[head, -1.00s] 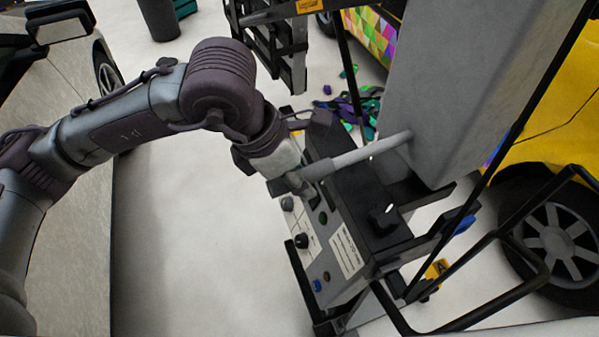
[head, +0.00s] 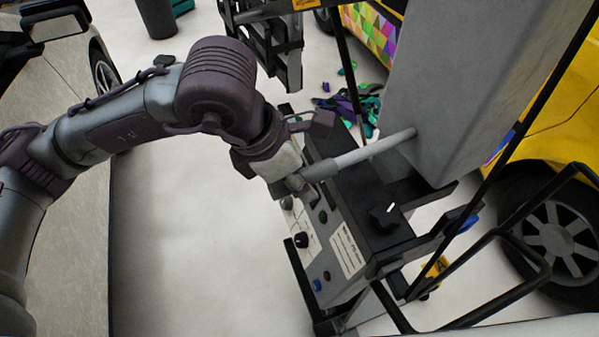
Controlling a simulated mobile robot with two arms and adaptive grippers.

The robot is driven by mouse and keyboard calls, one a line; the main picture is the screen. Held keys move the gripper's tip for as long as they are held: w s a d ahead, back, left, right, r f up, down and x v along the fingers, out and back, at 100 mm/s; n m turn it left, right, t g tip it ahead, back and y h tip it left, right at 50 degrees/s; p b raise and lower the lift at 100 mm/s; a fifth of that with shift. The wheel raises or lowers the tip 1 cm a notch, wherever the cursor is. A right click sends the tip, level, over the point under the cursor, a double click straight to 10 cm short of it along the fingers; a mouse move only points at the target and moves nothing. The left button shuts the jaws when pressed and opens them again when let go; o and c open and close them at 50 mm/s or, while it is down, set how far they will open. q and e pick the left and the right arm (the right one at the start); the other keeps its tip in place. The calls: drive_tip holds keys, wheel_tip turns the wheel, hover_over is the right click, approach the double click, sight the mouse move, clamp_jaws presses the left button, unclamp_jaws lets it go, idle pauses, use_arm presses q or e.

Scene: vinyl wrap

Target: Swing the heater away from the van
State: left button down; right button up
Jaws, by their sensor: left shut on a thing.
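The heater is a wheeled stand with a grey column (head: 445,85), a control box (head: 335,245) with knobs and buttons, and a light grey handle bar (head: 370,150). My left gripper (head: 300,184) is at the free end of the bar, above the control box, and shut on it. The fingertips are partly hidden by the wrist. The yellow van (head: 570,115) stands at the right, behind the column and black frame tubes. A coloured triangle pattern (head: 372,35) covers part of its side. My right gripper is not in view.
A black slatted frame (head: 270,50) stands at the top. Purple and green scraps (head: 368,108) lie on the floor by the van. A dark bin (head: 157,18) and another vehicle (head: 70,95) are at the left. Pale floor (head: 190,230) between that vehicle and the heater is clear.

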use_arm(q)
drive_tip(key=shift+s+d, duration=0.2)
drive_tip(key=shift+s, duration=0.4)
drive_tip(key=shift+s+d, duration=0.2)
drive_tip(key=shift+s, duration=0.4)
drive_tip(key=shift+w, duration=0.1)
drive_tip(key=c, duration=1)
unclamp_jaws()
drive_tip(key=shift+a+r, duration=0.1)
drive_tip(key=o, duration=0.4)
drive_tip(key=shift+a, duration=0.3)
drive_tip(key=shift+c, duration=0.2)
drive_tip(key=shift+d, duration=0.15)
drive_tip(key=shift+d, duration=0.1)
drive_tip(key=p+v, duration=0.3)
drive_tip(key=v, duration=0.7)
